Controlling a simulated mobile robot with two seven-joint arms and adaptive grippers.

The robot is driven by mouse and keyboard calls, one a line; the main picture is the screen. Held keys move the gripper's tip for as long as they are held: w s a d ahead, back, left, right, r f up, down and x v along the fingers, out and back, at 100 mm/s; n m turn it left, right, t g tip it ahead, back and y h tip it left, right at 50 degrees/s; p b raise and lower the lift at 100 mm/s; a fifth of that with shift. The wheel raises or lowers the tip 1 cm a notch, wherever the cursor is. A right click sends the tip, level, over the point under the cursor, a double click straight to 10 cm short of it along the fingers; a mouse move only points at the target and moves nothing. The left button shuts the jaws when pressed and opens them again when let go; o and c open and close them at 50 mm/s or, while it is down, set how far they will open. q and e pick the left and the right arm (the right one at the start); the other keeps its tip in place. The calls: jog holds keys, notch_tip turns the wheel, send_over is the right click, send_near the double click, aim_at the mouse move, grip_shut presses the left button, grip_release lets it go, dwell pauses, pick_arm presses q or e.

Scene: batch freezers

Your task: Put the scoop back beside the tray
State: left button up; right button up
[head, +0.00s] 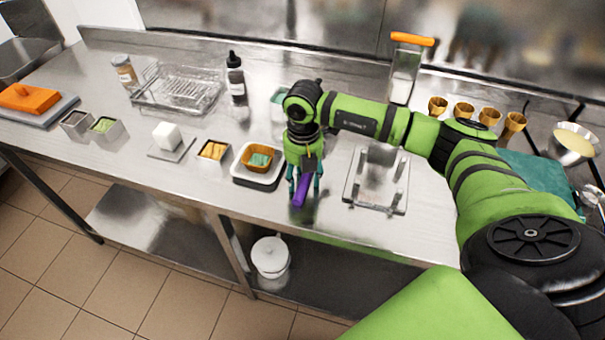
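The scoop (300,191) shows a purple handle pointing toward the counter's front edge; much of its other end is hidden at my gripper. My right gripper (304,183) points down at the front of the counter, with a teal finger on each side of the handle. I cannot tell whether the fingers touch the scoop. The white tray (244,177) stands just left of the gripper and holds a small amber container (246,157) with something teal in it. My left gripper is not in view.
A metal stand with posts (375,207) is right of the gripper. Small metal containers (213,150) are left of the tray. Several brown cups (463,110) stand at the back right.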

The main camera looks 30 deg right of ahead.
aim_at(303, 177)
jog(key=shift+r, duration=0.6)
notch_tip(303, 177, up, 11)
jog(key=b, duration=0.3)
jog(key=shift+r+b, duration=0.15)
jog(key=shift+b, duration=0.15)
jog(key=shift+d, duration=0.1)
dwell(0.5)
